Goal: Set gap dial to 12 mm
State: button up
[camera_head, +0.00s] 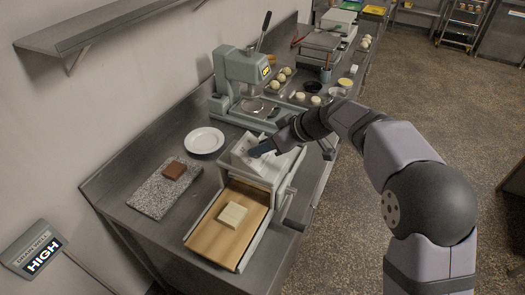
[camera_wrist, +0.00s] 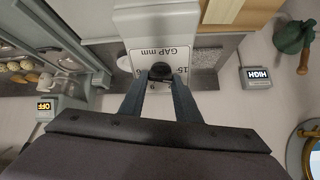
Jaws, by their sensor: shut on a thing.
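The gap dial's black knob (camera_wrist: 160,70) sits on a white plate (camera_wrist: 165,53) marked "GAP mm", upside down in the wrist view. A 15 shows right of the knob and part of a 9 below it; other marks are partly hidden. My gripper (camera_wrist: 161,80) is shut on the knob, one finger on each side. I cannot make out which number the knob points to. In the head view my gripper (camera_head: 257,151) reaches the pale housing (camera_head: 246,164) of the dough roller; the dial is hidden there.
A pale dough block (camera_head: 233,215) lies on the roller's wooden bed (camera_head: 212,238). A brown block (camera_head: 174,170) lies on a speckled slab (camera_head: 155,192), near a white plate (camera_head: 204,140). A green-grey press (camera_head: 240,75) stands behind the roller. A sign (camera_head: 42,257) reads "HIGH".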

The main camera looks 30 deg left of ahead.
jog(key=m+t+b, duration=0.1)
jog(key=m, duration=0.3)
jog(key=shift+m+h, duration=0.3)
jog(key=shift+m, duration=0.1)
jog(key=m+p, duration=0.1)
jog(key=m, duration=0.2)
jog(key=shift+s+r+t+h, duration=0.1)
jog(key=shift+r+t+h, duration=0.05)
jog(key=shift+t+h, duration=0.2)
jog(key=shift+m+h+p, duration=0.25)
jog(key=shift+m+p, duration=0.2)
jog(key=shift+m, duration=0.45)
jog(key=o, duration=1)
jog(key=shift+o, duration=0.2)
jog(key=shift+d, duration=0.1)
jog(key=b+v, duration=0.2)
jog(key=v, duration=0.5)
jog(key=shift+b, duration=0.35)
